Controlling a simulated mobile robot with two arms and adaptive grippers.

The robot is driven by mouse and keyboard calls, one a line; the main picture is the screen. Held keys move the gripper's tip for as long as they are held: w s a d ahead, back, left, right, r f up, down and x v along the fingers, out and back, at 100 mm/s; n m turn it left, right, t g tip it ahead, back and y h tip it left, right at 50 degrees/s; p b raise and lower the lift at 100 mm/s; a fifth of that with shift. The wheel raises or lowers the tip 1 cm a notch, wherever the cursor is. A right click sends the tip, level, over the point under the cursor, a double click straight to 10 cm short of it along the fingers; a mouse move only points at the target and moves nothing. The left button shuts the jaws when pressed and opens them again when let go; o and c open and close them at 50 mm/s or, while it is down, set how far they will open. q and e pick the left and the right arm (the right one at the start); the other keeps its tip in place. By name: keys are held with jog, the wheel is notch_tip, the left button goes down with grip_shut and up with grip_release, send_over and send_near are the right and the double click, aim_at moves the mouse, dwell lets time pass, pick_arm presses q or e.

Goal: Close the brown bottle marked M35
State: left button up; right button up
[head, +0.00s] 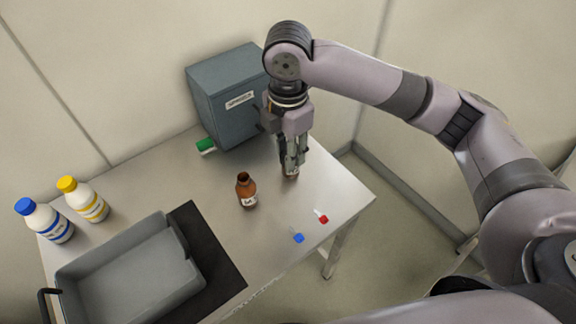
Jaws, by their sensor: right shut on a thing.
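A brown bottle (246,192) stands upright near the middle of the table, with a dark open mouth and a white label too small to read. No cap shows on it. My right gripper (290,166) points down to the right of the bottle, close above the tabletop. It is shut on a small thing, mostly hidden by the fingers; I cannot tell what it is. The gripper is apart from the brown bottle. My left gripper is not in view.
A grey labelled cabinet (228,98) stands at the back, with a green object (206,146) beside it. White bottles with blue (50,222) and yellow (84,200) caps stand left. A grey tray (130,270) lies in front. Small blue (298,238) and red (323,219) items lie near the right edge.

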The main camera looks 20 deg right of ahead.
jog(key=shift+r, duration=0.55)
